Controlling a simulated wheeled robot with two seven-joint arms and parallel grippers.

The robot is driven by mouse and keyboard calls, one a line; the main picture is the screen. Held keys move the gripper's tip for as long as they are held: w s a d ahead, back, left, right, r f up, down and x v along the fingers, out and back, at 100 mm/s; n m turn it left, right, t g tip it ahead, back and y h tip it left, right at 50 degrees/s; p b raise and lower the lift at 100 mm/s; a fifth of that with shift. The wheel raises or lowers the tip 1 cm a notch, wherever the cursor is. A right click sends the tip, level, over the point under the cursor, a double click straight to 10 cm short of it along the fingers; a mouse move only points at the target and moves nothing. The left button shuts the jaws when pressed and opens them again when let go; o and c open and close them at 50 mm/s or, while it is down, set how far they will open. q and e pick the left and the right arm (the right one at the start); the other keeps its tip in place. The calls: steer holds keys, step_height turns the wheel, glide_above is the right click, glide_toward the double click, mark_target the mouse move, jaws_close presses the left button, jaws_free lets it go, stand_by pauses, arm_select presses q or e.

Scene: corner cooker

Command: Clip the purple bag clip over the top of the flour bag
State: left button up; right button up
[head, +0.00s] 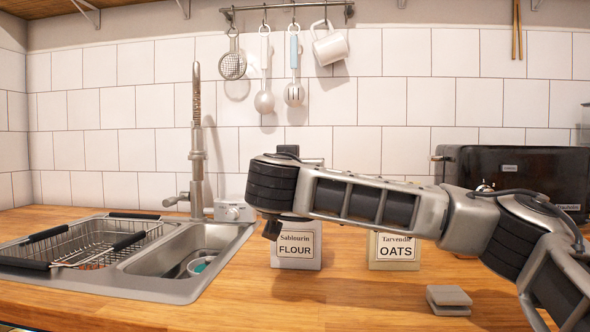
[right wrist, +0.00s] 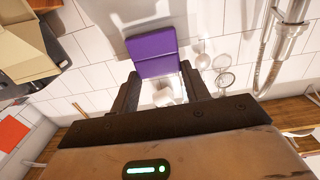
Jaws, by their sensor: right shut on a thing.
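The white flour bag (head: 297,256), labelled FLOUR, stands on the wooden counter; my right arm crosses in front of its top and hides it. My right gripper (right wrist: 160,82) is shut on the purple bag clip (right wrist: 152,50), which sits between its fingertips in the right wrist view. In the head view only a dark part near the right gripper (head: 273,229) shows, at the bag's upper left. The clip is hidden there, so I cannot tell whether it touches the bag. My left gripper is not in view.
The oats bag (head: 395,254) stands just right of the flour bag. A black toaster (head: 520,175) is behind at right, and a grey block (head: 448,299) lies at front right. The sink (head: 185,262) and tap (head: 197,150) are at left. The front middle counter is clear.

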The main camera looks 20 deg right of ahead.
steer(key=o, duration=1.1)
arm_select(q)
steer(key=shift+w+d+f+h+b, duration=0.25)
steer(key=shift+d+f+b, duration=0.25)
steer(key=shift+b, duration=0.2)
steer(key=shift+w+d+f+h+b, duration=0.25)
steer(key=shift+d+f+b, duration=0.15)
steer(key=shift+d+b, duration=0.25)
arm_select(e)
steer(key=shift+v, duration=8.05)
